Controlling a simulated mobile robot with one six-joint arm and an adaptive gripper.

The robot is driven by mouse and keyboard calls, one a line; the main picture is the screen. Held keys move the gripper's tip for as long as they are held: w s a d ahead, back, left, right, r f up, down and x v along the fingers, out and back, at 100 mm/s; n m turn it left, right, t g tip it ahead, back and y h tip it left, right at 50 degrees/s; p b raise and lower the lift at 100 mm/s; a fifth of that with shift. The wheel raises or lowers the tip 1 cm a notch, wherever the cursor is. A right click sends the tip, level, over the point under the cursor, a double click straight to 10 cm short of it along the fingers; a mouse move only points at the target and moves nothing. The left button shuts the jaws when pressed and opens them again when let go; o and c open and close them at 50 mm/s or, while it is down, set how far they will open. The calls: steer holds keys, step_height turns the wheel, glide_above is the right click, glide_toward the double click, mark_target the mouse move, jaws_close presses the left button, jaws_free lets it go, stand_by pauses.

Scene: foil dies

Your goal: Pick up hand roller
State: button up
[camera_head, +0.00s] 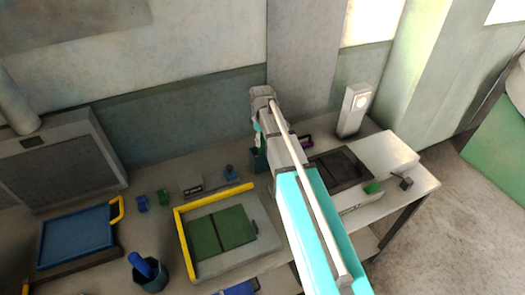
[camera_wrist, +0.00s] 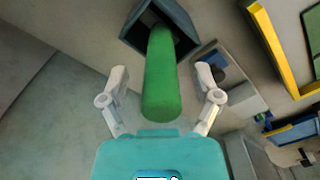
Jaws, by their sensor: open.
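A thick green cylinder (camera_wrist: 162,85) stands in a dark teal holder (camera_wrist: 183,14) in the wrist view. It may be the hand roller's handle; its lower end is hidden inside the holder. My gripper (camera_wrist: 161,75) is open, with one finger on each side of the green cylinder and gaps between. In the head view the teal holder (camera_head: 258,161) is at the back of the bench, under the end of my arm, which partly hides it.
A yellow-edged tray with a green plate (camera_head: 222,230) lies left of my arm. A blue cylinder (camera_head: 146,265) stands in another cup at the front. A blue panel (camera_head: 75,236) is at far left. A white upright device (camera_head: 353,108) stands at the back right.

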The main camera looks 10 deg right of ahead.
steer(key=shift+f+b, duration=0.4)
steer(key=shift+f, duration=0.3)
jaws_close()
stand_by(0.4)
